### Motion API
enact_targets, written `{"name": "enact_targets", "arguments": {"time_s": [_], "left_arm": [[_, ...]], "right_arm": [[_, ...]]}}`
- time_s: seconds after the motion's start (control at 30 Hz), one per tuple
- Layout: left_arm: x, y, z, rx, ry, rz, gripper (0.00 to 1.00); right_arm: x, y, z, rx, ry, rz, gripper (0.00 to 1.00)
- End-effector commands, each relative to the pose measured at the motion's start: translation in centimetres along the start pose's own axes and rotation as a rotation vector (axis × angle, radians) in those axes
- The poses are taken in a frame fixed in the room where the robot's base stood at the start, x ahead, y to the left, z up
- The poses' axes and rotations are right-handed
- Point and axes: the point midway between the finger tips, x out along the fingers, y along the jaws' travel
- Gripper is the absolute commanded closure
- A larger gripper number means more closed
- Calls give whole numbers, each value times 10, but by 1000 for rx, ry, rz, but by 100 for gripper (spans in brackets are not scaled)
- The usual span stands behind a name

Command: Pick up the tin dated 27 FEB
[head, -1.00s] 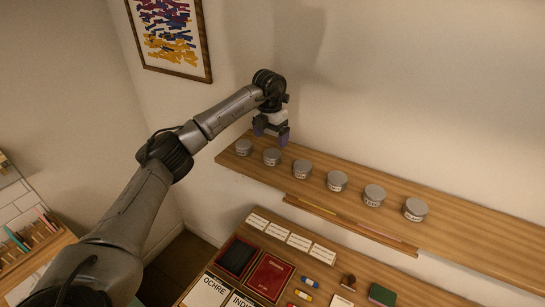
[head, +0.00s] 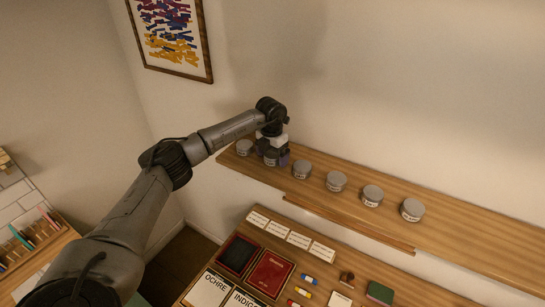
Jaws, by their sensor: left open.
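Several grey lidded tins with small white labels stand in a row on the wooden wall shelf (head: 470,225). The label dates are too small to read, so I cannot tell which tin is dated 27 FEB. My left gripper (head: 272,160) is open and lowered around the second tin from the left (head: 271,162), which shows only partly between the fingers. The leftmost tin (head: 244,148) stands close to its left. The third tin (head: 302,170) stands a little to its right. My right gripper is not in view.
More tins stand further right: the fourth (head: 336,181), the fifth (head: 372,196) and the rightmost (head: 412,210). A table below holds white cards (head: 298,241), a red box (head: 270,275), a stamp (head: 347,279) and a green block (head: 380,293). The shelf's right end is clear.

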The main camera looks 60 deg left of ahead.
Motion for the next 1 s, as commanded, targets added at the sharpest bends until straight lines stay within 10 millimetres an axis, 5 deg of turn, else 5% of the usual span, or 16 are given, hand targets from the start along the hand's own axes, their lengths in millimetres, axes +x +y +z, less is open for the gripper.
{"name": "enact_targets", "arguments": {"time_s": [0.1, 0.67, 1.0], "left_arm": [[0, 0, 0, 0, 0, 0, 8], [0, 0, 0, 0, -1, 0, 61], [-4, 0, 0, 0, -2, -1, 63]], "right_arm": [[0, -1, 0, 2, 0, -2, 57], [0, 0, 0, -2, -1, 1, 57], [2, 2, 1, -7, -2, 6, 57]]}}
